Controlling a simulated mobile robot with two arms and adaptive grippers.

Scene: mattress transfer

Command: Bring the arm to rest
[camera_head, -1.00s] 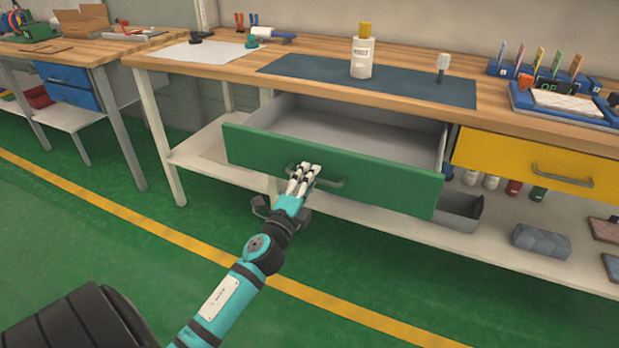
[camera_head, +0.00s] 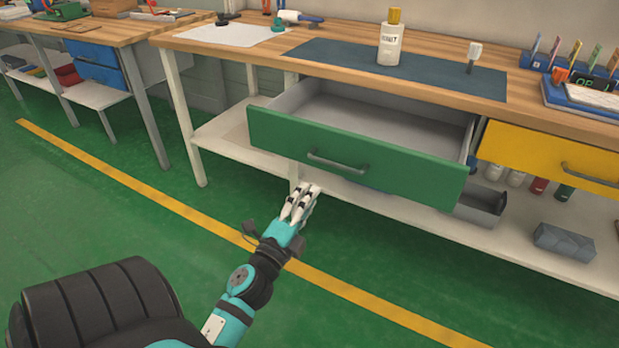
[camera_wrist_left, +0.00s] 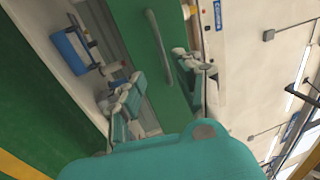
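The green drawer (camera_head: 355,160) under the workbench is pulled out and looks empty inside. My right gripper is in neither view.
A bottle (camera_head: 390,40) stands on the dark mat (camera_head: 430,75) on the bench top. A closed yellow drawer (camera_head: 550,160) is to the right. A lower shelf (camera_head: 400,220) holds bins and bottles. The green floor (camera_head: 120,220) at left is clear.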

